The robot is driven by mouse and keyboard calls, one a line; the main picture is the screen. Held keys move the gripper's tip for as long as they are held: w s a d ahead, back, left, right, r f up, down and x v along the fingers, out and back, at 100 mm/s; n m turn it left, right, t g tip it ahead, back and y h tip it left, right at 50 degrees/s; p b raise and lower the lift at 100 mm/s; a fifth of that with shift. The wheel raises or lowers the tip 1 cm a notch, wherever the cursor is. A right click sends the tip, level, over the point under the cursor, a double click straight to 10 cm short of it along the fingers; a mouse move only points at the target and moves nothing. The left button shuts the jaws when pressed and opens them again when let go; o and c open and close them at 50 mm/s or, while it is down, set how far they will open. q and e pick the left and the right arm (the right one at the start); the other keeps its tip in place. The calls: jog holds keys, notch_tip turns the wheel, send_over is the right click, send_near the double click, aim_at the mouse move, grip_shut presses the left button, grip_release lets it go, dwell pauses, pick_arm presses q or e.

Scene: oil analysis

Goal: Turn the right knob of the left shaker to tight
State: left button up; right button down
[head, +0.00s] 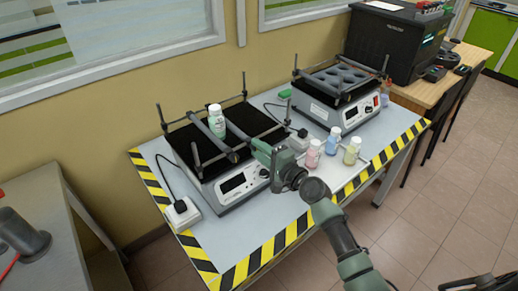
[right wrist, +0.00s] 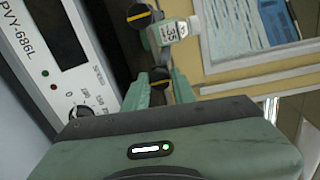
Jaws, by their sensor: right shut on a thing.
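The left shaker (head: 240,186) is a grey box with a black top, rods and clamp bars. A white-capped bottle with green liquid (head: 217,126) stands on it at a clamp bar; its label shows in the right wrist view (right wrist: 172,31). My right gripper (head: 262,150) reaches the right end of the front bar. In the right wrist view, its fingers (right wrist: 160,88) are shut on the right knob (right wrist: 160,75), black with a yellow stripe. The head view hides this knob behind the gripper. Another striped knob (right wrist: 139,16) shows beyond. My left gripper is not in view.
A second shaker (head: 335,105) stands at the back right. Several small bottles, one of them yellow (head: 352,151), stand right of my gripper. A white power socket (head: 183,213) lies at the table's left. Striped tape (head: 240,272) marks the table edge.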

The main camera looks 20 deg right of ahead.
jog(key=shift+m, duration=0.4)
jog(key=c, duration=1.1)
grip_release()
jog(key=shift+c, duration=0.2)
jog(key=v, duration=0.7)
jog(key=shift+s+d+b, duration=0.15)
jog(key=shift+s+b, duration=0.15)
jog(key=shift+s, duration=0.05)
